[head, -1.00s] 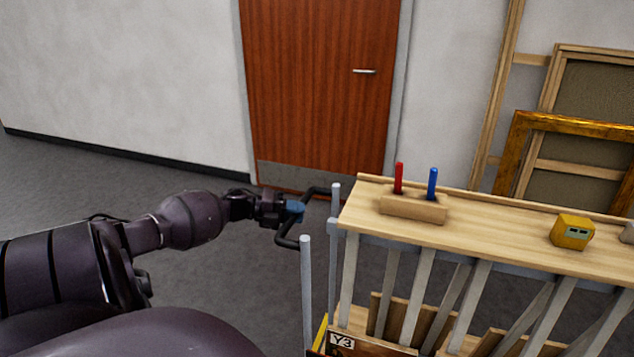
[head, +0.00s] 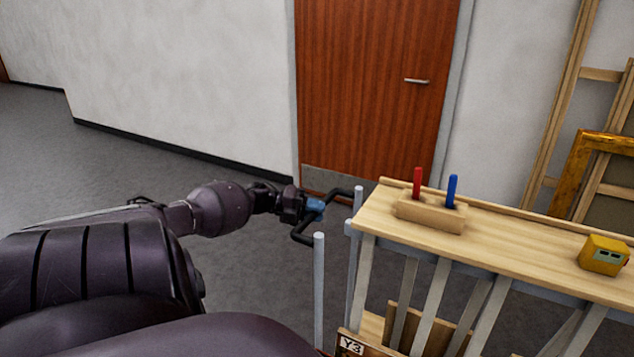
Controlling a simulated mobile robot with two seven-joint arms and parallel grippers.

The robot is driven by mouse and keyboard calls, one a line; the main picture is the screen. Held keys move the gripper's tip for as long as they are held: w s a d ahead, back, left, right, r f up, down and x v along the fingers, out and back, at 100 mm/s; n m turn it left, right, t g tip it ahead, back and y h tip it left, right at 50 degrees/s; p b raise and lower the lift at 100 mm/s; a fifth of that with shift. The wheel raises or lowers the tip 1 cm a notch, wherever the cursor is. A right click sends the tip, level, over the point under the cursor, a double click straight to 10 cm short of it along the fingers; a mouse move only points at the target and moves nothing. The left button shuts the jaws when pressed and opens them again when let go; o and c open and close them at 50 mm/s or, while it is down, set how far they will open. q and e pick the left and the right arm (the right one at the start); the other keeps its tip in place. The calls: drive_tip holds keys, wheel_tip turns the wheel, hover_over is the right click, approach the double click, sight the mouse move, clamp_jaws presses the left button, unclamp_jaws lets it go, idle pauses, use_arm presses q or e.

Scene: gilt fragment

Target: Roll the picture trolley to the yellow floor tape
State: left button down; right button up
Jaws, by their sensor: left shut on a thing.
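The picture trolley (head: 507,250) stands at the right, with a wooden top, grey slats below and grey posts at its left end. A black handle (head: 301,239) juts from the posts. My left gripper (head: 316,207) is shut on this handle, at its outer side. A label reading Y3 (head: 350,345) shows low on the trolley's left end. The trolley's lower part is cut off by the bottom edge. My right gripper is not in view. No yellow floor tape can be made out.
On the trolley top are a wooden block (head: 430,213) with a red and a blue marker, and a yellow device (head: 603,255). A brown door (head: 375,90) is behind. Frames (head: 590,165) lean against the wall at the right. Grey floor (head: 60,150) is open at the left.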

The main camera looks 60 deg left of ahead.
use_arm(q)
drive_tip(key=c, duration=1)
unclamp_jaws()
drive_tip(key=v, duration=1.1)
drive_tip(key=shift+d, duration=0.1)
